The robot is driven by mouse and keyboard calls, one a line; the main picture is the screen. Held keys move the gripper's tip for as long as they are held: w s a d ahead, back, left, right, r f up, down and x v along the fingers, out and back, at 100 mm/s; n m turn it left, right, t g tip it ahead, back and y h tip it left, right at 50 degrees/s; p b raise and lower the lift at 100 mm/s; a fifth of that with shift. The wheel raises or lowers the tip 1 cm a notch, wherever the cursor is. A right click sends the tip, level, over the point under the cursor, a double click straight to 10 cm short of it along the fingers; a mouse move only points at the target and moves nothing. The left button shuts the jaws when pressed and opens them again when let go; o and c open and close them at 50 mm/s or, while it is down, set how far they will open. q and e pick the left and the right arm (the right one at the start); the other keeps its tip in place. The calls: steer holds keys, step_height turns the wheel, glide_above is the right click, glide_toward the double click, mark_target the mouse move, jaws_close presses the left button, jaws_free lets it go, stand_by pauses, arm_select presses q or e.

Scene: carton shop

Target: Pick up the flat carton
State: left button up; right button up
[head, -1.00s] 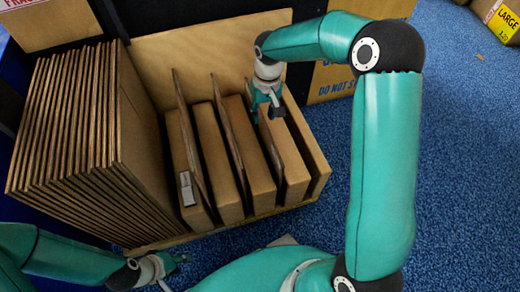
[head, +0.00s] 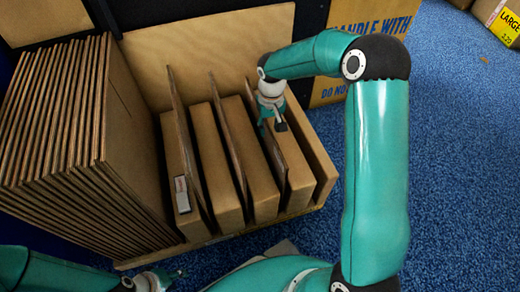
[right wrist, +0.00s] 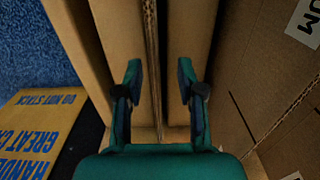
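Several brown flat cartons (head: 218,165) stand on edge in a wooden rack (head: 322,170), with thin taller boards between them. I cannot tell which one is the task's flat carton. My right gripper (head: 272,124) is over the right part of the rack, at the upper edges. In the right wrist view my right gripper (right wrist: 160,85) is open, its fingers on either side of a thin corrugated edge (right wrist: 152,45), with a gap on each side. My left gripper (head: 168,279) is at the bottom left, in front of the rack; its fingers are too small to read.
A thick stack of larger flat boards (head: 55,110) stands at the left of the rack. A printed box (head: 330,85) stands behind the rack. Blue carpet (head: 455,150) is free at right.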

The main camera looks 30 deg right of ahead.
mark_target(271, 133)
steer(key=f+b, duration=0.2)
steer(key=f, duration=0.3)
steer(key=shift+d+f+b, duration=0.2)
steer(key=shift+d+b, duration=0.15)
steer(key=shift+b, duration=0.05)
steer(key=shift+r, duration=0.1)
jaws_close()
